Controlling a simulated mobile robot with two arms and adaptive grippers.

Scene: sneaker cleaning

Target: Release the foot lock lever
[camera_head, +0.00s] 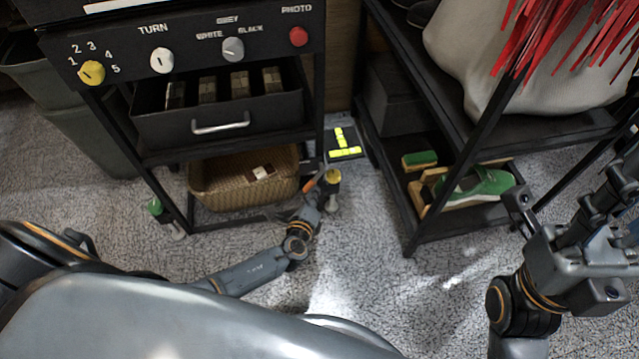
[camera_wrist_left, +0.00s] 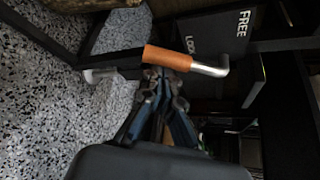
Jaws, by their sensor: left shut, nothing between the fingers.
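The foot lock lever (camera_wrist_left: 167,58) has an orange grip and a bent silver rod. It lies across the upper middle of the left wrist view, beside a dark panel (camera_wrist_left: 212,32) lettered FREE and LOCK. In the head view the orange grip (camera_head: 310,185) shows low at the cart's front right leg. My left gripper (camera_wrist_left: 165,80) is shut and empty, its tips right at the lower edge of the orange grip. I cannot tell whether they touch it. It also shows in the head view (camera_head: 311,196). My right gripper (camera_head: 575,200) is at the right, away from the lever; its jaw opening is unclear.
The black cart (camera_head: 142,158) carries a knob panel (camera_head: 195,55), a drawer (camera_head: 220,115) and a wicker basket (camera_head: 243,188). A black rack (camera_head: 425,240) at right holds a green sneaker (camera_head: 485,187) and brushes. Grey bins stand at left.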

